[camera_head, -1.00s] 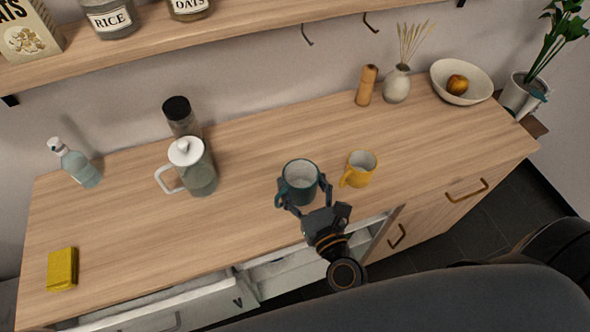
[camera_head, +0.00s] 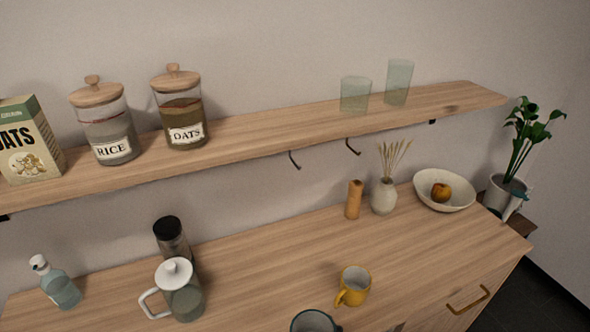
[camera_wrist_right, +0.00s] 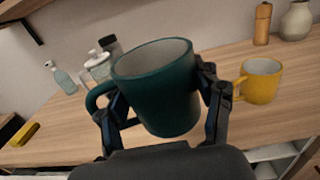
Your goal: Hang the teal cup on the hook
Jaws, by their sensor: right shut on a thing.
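The teal cup (camera_wrist_right: 162,92) is held between the fingers of my right gripper (camera_wrist_right: 162,100) in the right wrist view. The gripper is shut on its body, and the cup's handle is on the left. In the head view only the rim of the teal cup (camera_head: 314,321) shows at the bottom edge, and the gripper is out of that picture. Two dark hooks hang under the shelf: a left hook (camera_head: 294,160) and a right hook (camera_head: 352,147). Both are empty. My left gripper is in neither view.
A yellow mug (camera_head: 353,287) stands right of the teal cup. A pitcher (camera_head: 180,292) and a dark-lidded jar (camera_head: 171,238) stand to the left. A wooden mill (camera_head: 354,199), vase (camera_head: 384,197) and bowl (camera_head: 444,191) stand at the back right. The shelf (camera_head: 250,131) holds jars and glasses.

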